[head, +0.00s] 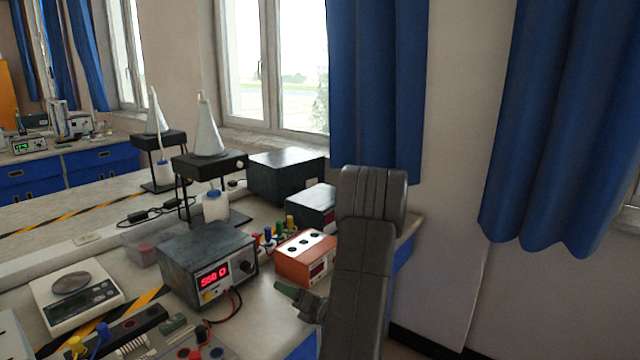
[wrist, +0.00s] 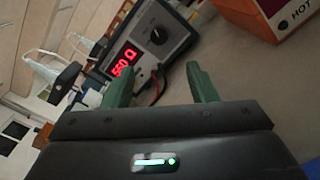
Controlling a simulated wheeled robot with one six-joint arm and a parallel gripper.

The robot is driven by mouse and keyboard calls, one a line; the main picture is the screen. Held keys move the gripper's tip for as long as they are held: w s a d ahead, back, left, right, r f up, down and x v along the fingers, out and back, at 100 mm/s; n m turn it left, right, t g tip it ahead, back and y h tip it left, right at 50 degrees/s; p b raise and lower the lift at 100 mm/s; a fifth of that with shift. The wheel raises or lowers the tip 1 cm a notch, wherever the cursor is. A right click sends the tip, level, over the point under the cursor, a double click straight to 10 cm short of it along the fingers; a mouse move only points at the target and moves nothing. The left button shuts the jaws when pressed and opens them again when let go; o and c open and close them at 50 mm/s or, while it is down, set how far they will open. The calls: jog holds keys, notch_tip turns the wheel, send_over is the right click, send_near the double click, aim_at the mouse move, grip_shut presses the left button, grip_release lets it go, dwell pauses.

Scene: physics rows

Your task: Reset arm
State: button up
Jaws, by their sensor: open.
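My gripper shows in the wrist view (wrist: 161,88) with its two green fingers spread apart and nothing between them. In the head view my gripper (head: 290,296) is partly hidden by my dark arm, low over the right end of the bench. A grey power supply box (head: 208,265) with a red lit display stands just left of it. The same box shows beyond the fingers in the wrist view (wrist: 150,45). An orange box (head: 304,255) stands close behind my gripper. It shows at the upper right of the wrist view (wrist: 272,18), marked "HOT".
The bench (head: 262,325) has a bare patch near its front right. A white scale (head: 77,297) stands at left. Two cone-topped stands (head: 207,165) and dark boxes (head: 285,175) stand at the back. Blue curtains (head: 375,90) hang by the window.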

aim_at(250, 269)
jog(key=p+x, duration=0.1)
jog(key=x, duration=1.3)
jog(key=shift+s+r, duration=0.1)
jog(key=shift+s, duration=0.05)
jog(key=shift+w+a+n, duration=0.1)
jog(key=shift+w+n, duration=0.1)
jog(key=shift+n, duration=0.2)
jog(key=shift+s+n+b, duration=0.1)
jog(key=shift+n+b, duration=0.55)
jog(key=shift+n, duration=0.15)
jog(key=n+b, duration=0.1)
jog(key=n, duration=0.1)
jog(key=shift+n, duration=0.3)
jog(key=n+b, duration=0.2)
jog(key=n, duration=0.7)
jog(key=shift+n, duration=2.8)
